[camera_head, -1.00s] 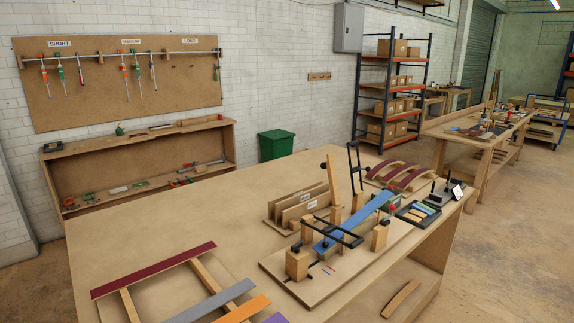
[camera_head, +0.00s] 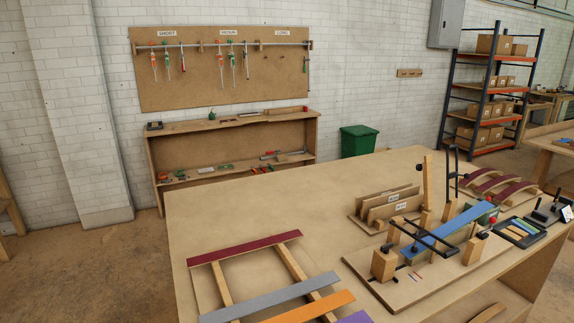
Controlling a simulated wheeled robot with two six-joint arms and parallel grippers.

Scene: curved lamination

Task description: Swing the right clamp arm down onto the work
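The clamping jig (camera_head: 415,270) sits on the right part of the workbench. A blue strip (camera_head: 450,228) lies slanted across it, the work. One black clamp arm (camera_head: 421,236) lies low across the strip near its left end, by the wooden posts. Another black clamp arm (camera_head: 449,170) stands upright at the far side of the jig, beside a tall wooden post (camera_head: 427,178). It is raised clear of the strip. Neither of my grippers shows in the view.
A rack with a maroon strip (camera_head: 245,248), a grey strip (camera_head: 270,297) and an orange strip (camera_head: 312,307) lies at the front of the workbench (camera_head: 300,200). Curved pieces (camera_head: 497,187) and a black tray (camera_head: 520,231) lie right of the jig. The bench's back left is clear.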

